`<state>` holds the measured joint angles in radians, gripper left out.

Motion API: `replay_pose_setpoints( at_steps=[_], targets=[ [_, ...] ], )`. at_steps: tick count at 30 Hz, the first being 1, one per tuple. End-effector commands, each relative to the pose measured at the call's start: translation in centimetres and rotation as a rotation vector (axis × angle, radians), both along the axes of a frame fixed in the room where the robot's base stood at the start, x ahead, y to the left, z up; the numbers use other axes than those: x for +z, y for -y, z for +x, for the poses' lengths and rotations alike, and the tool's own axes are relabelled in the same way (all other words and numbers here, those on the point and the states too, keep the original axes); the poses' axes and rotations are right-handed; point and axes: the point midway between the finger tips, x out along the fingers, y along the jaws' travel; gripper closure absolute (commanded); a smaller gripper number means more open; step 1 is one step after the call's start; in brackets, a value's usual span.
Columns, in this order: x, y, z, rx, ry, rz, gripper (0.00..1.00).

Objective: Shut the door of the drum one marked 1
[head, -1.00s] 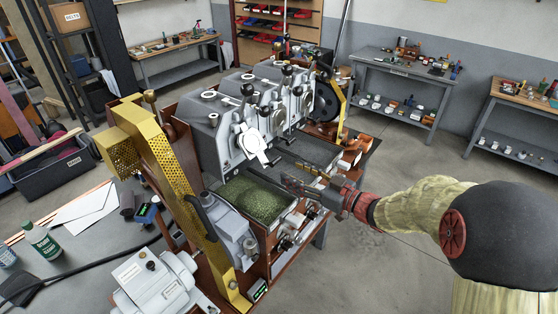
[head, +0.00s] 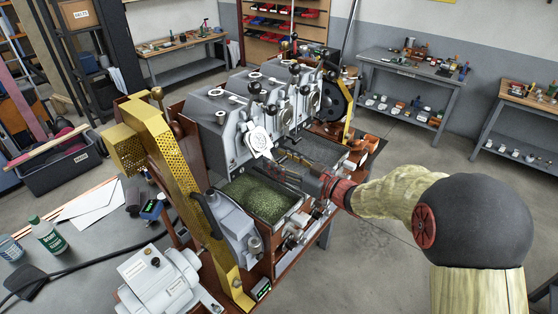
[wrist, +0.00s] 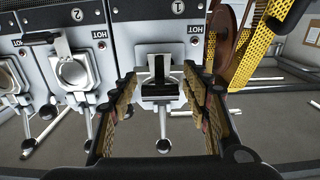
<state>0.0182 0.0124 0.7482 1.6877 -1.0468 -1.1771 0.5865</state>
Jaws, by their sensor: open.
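Drum one (head: 221,150) is the nearest drum in the head view, beside the yellow guard. Its marking 1 (wrist: 179,7) shows upside down in the wrist view, which is itself inverted. The pale door (head: 259,142) of drum one stands out from the drum's front in the head view; in the wrist view the door (wrist: 160,89) appears nearly edge-on, with a dark middle. My gripper (head: 279,167) is low in front of drum one, just right of the door. Its open fingers (wrist: 161,98) lie on either side of the door in the wrist view, with no clear contact.
Drum two's round door (wrist: 76,72) looks shut beside drum one. Black-knobbed levers (head: 272,111) stick out near the doors. A tray of green beans (head: 258,195) lies below. The yellow perforated guard (head: 175,165) stands left. Open floor lies to the right.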

Motion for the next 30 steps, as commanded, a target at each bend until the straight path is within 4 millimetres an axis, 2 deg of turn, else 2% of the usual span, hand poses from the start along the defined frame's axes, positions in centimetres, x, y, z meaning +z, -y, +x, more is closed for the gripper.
replay_pose_setpoints(
  at_steps=[3, 27, 30],
  targets=[
    [0.0, 0.02, 0.0, 0.0, 0.0, 0.0, 0.53],
    [-0.01, 0.04, -0.01, 0.0, 0.0, 0.0, 0.99],
    [-0.01, 0.06, -0.01, 0.0, 0.0, 0.0, 1.0]
  ],
)
